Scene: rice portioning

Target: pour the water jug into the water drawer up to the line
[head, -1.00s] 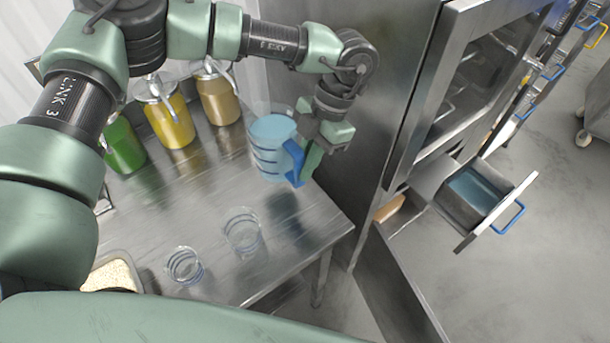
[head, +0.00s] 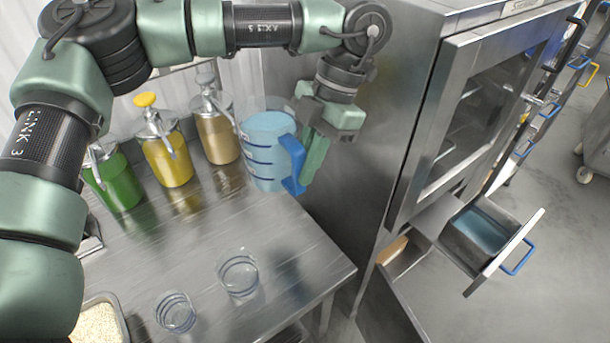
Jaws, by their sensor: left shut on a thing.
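The water jug (head: 268,150) is clear with dark blue level lines, a blue handle and blue water inside. My left gripper (head: 312,160) is shut on the jug at its handle side and holds it nearly upright, in front of the steel cabinet. The water drawer (head: 482,232) is pulled out low on the cabinet's right side, with a blue handle and bluish water in its bin. The jug is well to the left of the drawer and apart from it. The fill line in the drawer is too small to make out. My right gripper is not in view.
A steel cabinet (head: 345,115) with a glass-windowed door (head: 470,125) stands between jug and drawer. Pump bottles of green (head: 117,182), yellow (head: 168,160) and tan (head: 218,138) liquid stand behind. Two clear cups (head: 238,275) and a rice tray (head: 100,322) are on the steel table (head: 190,245).

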